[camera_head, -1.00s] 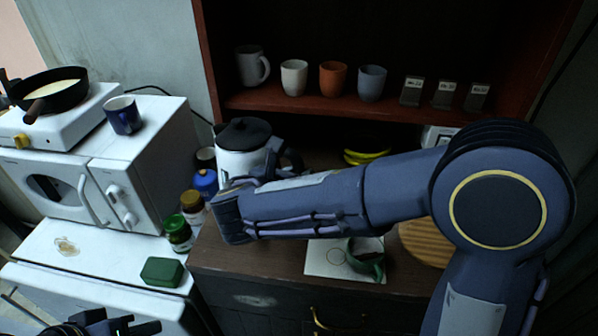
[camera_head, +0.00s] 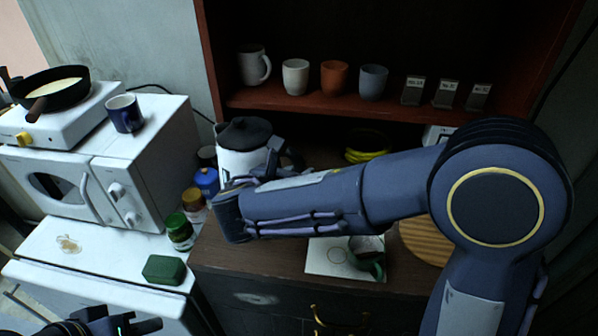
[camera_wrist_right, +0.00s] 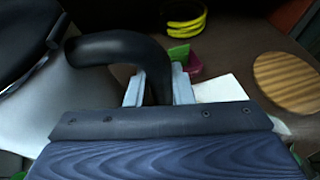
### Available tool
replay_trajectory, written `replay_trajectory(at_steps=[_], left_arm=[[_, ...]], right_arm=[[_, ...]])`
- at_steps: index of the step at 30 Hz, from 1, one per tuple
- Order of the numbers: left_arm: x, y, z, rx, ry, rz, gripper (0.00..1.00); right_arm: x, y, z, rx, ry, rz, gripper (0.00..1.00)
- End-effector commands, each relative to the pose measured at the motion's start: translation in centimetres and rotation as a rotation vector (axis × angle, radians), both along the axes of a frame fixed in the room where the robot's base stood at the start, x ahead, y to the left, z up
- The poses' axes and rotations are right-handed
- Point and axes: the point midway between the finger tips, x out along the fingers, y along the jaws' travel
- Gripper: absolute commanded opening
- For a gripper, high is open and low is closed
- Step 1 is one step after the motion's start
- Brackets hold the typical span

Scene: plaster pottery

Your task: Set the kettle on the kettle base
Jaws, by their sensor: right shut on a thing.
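The white kettle (camera_head: 236,162) with its black lid stands at the back left of the dark counter, upright. Its black handle (camera_wrist_right: 115,46) passes between the fingers of my right gripper (camera_wrist_right: 157,88), which is shut on it. In the head view my right forearm and wrist cover the kettle's lower part and the counter in front of it, so I cannot tell whether its bottom touches anything. I cannot make out the kettle base; it may be hidden. My left gripper (camera_head: 135,326) is at the bottom left edge, partly cut off, away from the kettle.
Jars (camera_head: 180,231) and a blue container (camera_head: 207,181) stand left of the kettle, close to my right wrist. A white card (camera_head: 326,262) with a green mug (camera_head: 372,266), a yellow coil (camera_head: 367,148) and a round wooden board (camera_wrist_right: 290,82) lie to the right. A shelf of mugs is above.

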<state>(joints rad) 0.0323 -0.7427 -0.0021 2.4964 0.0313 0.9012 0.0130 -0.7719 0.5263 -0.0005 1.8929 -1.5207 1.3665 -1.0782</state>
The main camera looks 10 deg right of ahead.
Motion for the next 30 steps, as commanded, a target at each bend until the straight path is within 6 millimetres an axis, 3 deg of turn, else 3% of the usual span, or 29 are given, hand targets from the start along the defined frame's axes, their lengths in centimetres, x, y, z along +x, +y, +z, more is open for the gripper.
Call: replay_trajectory(at_steps=[26, 27, 30], left_arm=[[0.0, 0.0, -0.9, 0.0, 0.0, 0.0, 0.29], [0.0, 0.0, -0.9, 0.0, 0.0, 0.0, 0.29], [0.0, 0.0, -0.8, 0.0, 0.0, 0.0, 0.29]], right_arm=[[0.1, 0.0, -1.0, 0.004, -0.009, -0.001, 0.0], [0.1, 0.0, -1.0, 0.004, -0.008, -0.001, 0.22], [0.1, 0.0, -1.0, 0.003, -0.007, 0.0, 0.3]])
